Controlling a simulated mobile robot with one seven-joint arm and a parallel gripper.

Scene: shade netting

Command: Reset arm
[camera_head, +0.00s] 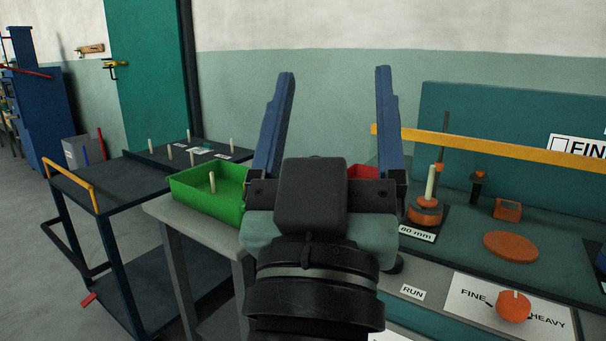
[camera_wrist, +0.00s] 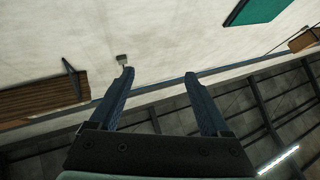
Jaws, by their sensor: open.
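My gripper (camera_head: 335,80) is raised in the middle of the head view, its two long blue fingers pointing up and spread wide apart. Nothing is between them. In the wrist view my gripper (camera_wrist: 158,75) is also open and empty, with the pale wall and the dark ceiling beams beyond it. My wrist and gripper body hide part of the bench behind them in the head view.
A green tray (camera_head: 190,203) holding a pale peg stands left of my gripper; a red tray (camera_head: 358,170) is partly hidden behind it. A dark cart (camera_head: 85,190) is at left. At right, a teal machine has an orange spindle (camera_head: 425,215), an orange disc (camera_head: 511,246) and a FINE–HEAVY knob (camera_head: 514,308).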

